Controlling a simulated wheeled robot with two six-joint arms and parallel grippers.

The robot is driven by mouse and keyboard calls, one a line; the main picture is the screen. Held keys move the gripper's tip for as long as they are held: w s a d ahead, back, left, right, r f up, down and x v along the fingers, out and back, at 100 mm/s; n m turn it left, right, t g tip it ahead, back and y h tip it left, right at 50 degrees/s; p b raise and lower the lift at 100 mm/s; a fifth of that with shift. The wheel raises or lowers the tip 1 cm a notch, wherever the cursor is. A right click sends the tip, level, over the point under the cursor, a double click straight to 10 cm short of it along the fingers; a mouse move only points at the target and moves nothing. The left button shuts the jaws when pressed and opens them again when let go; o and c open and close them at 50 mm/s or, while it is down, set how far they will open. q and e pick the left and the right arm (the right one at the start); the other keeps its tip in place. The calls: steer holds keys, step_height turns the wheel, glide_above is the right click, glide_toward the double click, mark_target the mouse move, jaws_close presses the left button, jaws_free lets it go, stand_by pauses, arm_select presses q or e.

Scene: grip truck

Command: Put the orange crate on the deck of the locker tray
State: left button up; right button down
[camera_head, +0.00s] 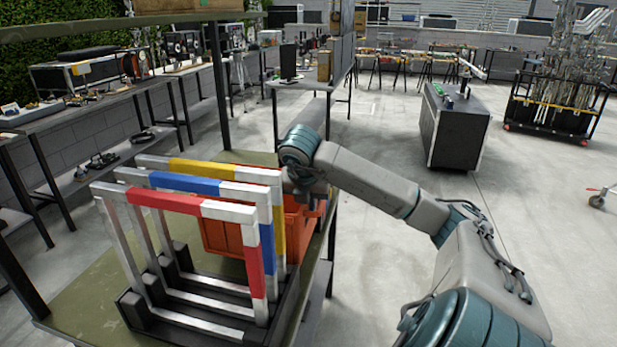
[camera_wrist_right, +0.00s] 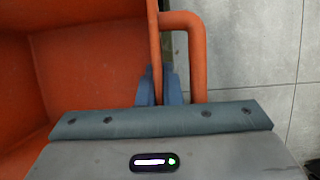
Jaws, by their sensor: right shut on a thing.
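The orange crate (camera_head: 222,238) is behind a rack of striped frames in the head view, on or just above an olive-green deck (camera_head: 82,297); I cannot tell whether it touches. The frames and my right arm hide much of it. My right gripper (camera_head: 303,196) is at the crate's right side, its fingertips hidden there. In the right wrist view, the gripper (camera_wrist_right: 159,95) is shut on the crate's wall (camera_wrist_right: 153,45), beside its loop handle (camera_wrist_right: 198,62). The visible inside of the crate looks empty. My left gripper is out of view.
The rack (camera_head: 205,312) with red, blue and yellow banded frames stands on the deck in front of the crate. Dark posts and an upper shelf (camera_head: 95,27) bound the deck. A black case (camera_head: 455,128) stands on open floor to the right.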

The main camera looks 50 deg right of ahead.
mark_target(309, 242)
step_height(309, 242, down, 3)
steer(key=shift+s+f, duration=0.1)
steer(key=shift+f, duration=0.4)
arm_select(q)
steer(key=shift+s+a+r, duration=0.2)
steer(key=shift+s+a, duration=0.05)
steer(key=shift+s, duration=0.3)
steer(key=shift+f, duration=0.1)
arm_select(e)
steer(key=c, duration=2)
jaws_free()
steer(key=shift+f, duration=0.15)
steer(key=shift+c, duration=0.2)
steer(key=o, duration=0.3)
steer(key=shift+o, duration=0.7)
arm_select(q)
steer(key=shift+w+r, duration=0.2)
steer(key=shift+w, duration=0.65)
arm_select(e)
steer(key=shift+r, duration=0.2)
